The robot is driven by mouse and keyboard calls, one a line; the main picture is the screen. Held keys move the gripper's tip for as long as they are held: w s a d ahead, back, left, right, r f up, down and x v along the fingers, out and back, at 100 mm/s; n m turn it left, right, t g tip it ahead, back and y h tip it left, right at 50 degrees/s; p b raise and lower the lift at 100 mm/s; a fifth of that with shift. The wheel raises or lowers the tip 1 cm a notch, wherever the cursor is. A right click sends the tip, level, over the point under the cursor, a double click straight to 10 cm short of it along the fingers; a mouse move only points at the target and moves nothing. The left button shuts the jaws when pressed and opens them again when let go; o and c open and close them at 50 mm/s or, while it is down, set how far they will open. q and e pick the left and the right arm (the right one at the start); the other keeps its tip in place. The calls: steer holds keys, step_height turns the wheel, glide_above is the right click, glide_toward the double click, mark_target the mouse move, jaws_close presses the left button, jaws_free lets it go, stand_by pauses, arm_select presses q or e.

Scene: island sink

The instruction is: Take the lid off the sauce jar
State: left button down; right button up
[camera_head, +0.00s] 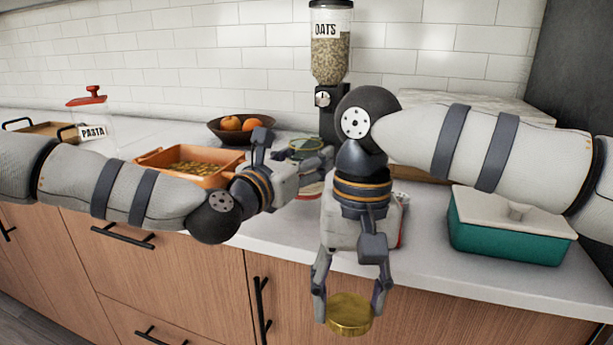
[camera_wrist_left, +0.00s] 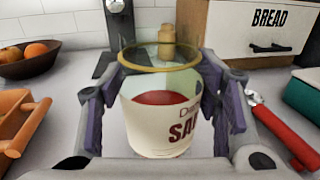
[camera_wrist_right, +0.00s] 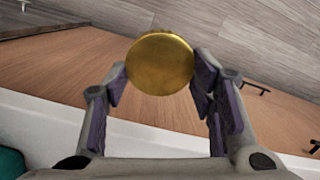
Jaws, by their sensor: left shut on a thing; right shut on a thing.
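The sauce jar (camera_wrist_left: 160,122) stands upright on the counter in the left wrist view, with red sauce inside, a white label and an uncovered gold rim. The round gold lid (camera_head: 349,314) is off the jar. My right gripper (camera_head: 350,300) is shut on it, pointing down in front of the counter's edge. The lid also fills the fingertips in the right wrist view (camera_wrist_right: 160,64).
An orange tray of pasta (camera_head: 190,162) and a fruit bowl (camera_head: 240,128) are left of the jar. An oats dispenser (camera_head: 330,50) stands behind. A teal container (camera_head: 510,230) sits on the right, with free counter (camera_head: 440,270) before it. A red-handled tool (camera_wrist_left: 285,130) lies beside the jar.

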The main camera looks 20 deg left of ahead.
mark_target(305, 173)
arm_select(q)
step_height(305, 173, down, 3)
steer(key=shift+w+f, duration=0.1)
steer(key=shift+f, duration=0.2)
steer(key=c, duration=0.6)
jaws_free()
steer(key=shift+o, duration=0.2)
